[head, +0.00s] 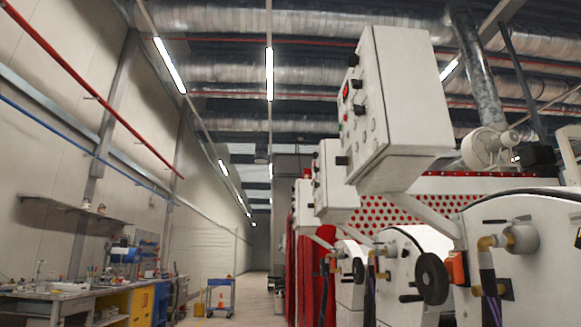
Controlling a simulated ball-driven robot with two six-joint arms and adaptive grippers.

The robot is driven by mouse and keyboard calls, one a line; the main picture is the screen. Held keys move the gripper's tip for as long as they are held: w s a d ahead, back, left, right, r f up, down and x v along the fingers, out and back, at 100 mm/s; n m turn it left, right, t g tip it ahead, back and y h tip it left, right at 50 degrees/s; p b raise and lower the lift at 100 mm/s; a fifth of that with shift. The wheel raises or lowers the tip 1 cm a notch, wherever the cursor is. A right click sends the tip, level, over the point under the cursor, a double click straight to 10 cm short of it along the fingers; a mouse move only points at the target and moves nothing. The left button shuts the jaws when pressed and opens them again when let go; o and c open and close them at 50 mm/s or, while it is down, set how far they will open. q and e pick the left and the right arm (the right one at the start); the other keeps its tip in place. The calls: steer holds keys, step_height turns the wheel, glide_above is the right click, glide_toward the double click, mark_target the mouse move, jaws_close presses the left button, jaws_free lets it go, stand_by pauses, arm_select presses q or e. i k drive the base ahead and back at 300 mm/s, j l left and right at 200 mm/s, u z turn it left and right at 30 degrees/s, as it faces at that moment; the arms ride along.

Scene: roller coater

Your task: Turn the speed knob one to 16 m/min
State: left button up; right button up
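The nearest control box (410,90), white and on a slanted arm, hangs at the upper right. Its narrow panel faces left and shows at a steep angle. The panel bears a red lit display (346,90), several black knobs such as one near the top (353,60), and small buttons. A black knob (342,160) also sticks out at its lower left. I cannot tell which knob is speed knob one, nor read its setting. Neither of my grippers is in view.
Two more white control boxes (335,182) stand farther back. Below are white machine housings with a black handwheel (432,279) and brass fittings (522,238). An open aisle (250,290) runs back in the middle. A workbench (85,293) lines the left wall; a blue cart (220,297) stands beyond.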

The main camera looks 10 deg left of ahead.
mark_target(340, 161)
steer(key=i+j, duration=0.2)
steer(key=j, duration=0.2)
steer(key=i+j+u, duration=0.15)
steer(key=j, duration=0.3)
steer(key=i+j, duration=0.3)
steer(key=i+j+u, duration=0.1)
steer(key=j, duration=0.35)
steer(key=i, duration=0.1)
